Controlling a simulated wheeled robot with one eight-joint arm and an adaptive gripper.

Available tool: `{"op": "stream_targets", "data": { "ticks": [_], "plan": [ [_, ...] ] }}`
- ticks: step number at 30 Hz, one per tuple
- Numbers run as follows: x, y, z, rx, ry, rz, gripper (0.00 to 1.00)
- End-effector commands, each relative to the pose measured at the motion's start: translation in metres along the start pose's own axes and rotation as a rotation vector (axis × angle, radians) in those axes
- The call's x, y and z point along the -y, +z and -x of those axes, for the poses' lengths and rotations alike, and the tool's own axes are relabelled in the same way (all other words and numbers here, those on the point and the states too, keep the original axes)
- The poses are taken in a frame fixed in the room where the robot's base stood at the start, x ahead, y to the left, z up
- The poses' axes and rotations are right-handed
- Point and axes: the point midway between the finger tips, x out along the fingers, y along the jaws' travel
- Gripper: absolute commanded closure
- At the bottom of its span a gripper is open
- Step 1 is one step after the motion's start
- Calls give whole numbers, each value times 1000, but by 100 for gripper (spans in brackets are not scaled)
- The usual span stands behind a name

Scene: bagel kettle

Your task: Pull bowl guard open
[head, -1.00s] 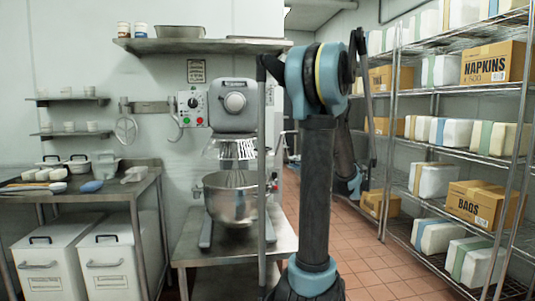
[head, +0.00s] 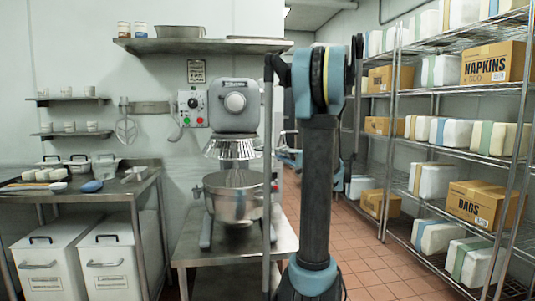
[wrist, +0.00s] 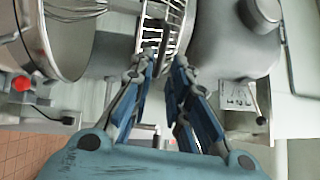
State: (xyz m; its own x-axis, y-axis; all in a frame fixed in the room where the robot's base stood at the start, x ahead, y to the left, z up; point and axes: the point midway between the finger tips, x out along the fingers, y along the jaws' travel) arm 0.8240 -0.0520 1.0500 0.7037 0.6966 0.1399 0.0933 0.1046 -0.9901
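The bowl guard (head: 230,149) is a ring of metal bars under the mixer head (head: 236,105). Its bars show across the front, above the steel bowl (head: 236,200). In the wrist view the guard (wrist: 166,22) lies just beyond my fingertips, between the bowl (wrist: 60,40) at left and the mixer head (wrist: 225,38) at right. My gripper (wrist: 165,60) has a gap between its two fingers, with the tips close to the guard's bars. Whether they touch a bar is unclear. In the head view my arm hides most of the gripper.
The mixer stands on a steel table (head: 225,248). A red button (wrist: 21,83) shows at left in the wrist view. A wall shelf (head: 205,45) is above the mixer. Wire racks with boxes (head: 480,205) fill the right. The tiled floor (head: 375,265) between is clear.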

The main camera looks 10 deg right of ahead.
Motion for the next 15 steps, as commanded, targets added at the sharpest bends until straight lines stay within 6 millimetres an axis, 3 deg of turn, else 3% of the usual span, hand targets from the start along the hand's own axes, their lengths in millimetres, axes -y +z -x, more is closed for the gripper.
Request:
{"op": "stream_targets", "data": {
  "ticks": [9,15],
  "plan": [
    [0,1,-48,3,0,-1,83],
    [0,0,-68,1,0,0,83]
  ]
}}
